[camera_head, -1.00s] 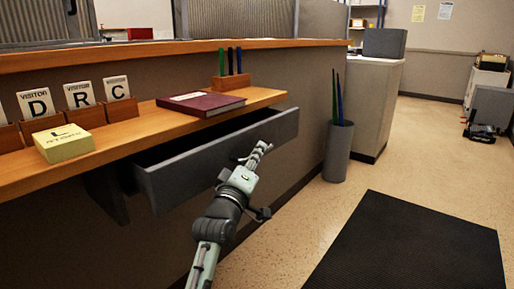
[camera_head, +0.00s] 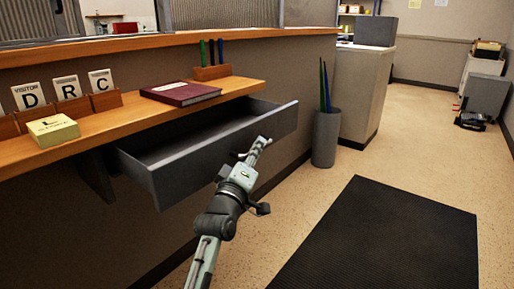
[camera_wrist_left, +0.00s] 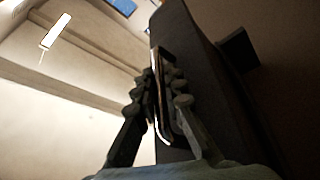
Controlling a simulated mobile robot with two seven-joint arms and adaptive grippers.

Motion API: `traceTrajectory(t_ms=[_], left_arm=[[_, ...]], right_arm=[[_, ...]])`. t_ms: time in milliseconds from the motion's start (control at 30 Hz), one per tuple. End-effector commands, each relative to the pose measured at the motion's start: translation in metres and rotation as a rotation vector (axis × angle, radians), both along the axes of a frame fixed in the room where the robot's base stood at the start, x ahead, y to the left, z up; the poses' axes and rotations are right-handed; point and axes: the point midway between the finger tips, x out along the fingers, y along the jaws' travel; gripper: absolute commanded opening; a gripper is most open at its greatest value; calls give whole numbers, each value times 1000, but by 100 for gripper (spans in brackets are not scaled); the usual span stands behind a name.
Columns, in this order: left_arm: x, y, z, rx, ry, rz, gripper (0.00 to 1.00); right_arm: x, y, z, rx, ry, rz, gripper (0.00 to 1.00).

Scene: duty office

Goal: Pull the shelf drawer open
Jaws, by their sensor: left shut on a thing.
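The grey shelf drawer (camera_head: 215,160) stands pulled out under the wooden shelf (camera_head: 120,120), and its dark inside shows from above. My left gripper (camera_head: 255,148) is at the drawer's front face, toward its right part. In the left wrist view, my left gripper's fingers (camera_wrist_left: 165,100) are shut around a thin handle (camera_wrist_left: 160,90) on the dark drawer front (camera_wrist_left: 190,60). In the head view the handle is hidden by the gripper. My right gripper is not in view.
A maroon book (camera_head: 180,93), a pen holder (camera_head: 212,71), a yellow block (camera_head: 53,130) and visitor badge holders (camera_head: 66,108) sit on the shelf. A grey bin (camera_head: 326,138) stands beyond the drawer. A black mat (camera_head: 375,235) lies on the open floor at right.

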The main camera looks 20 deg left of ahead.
Motion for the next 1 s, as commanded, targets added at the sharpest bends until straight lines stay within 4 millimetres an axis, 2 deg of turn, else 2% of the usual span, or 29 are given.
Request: traceTrajectory(t_ms=[267, 300, 333, 667, 833, 1000], left_arm=[[0, 0, 0, 0, 0, 0, 0], [0, 0, 0, 0, 0, 0, 14], [0, 0, 0, 0, 0, 0, 18], [-2, 0, -1, 0, 0, 0, 19], [-21, 1, -6, -1, 2, 0, 19], [-57, 1, -14, -1, 4, 0, 19]], right_arm=[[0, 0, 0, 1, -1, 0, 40], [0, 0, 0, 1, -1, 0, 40], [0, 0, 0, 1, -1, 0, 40], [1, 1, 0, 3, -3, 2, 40], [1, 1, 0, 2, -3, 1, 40], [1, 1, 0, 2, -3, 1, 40]])
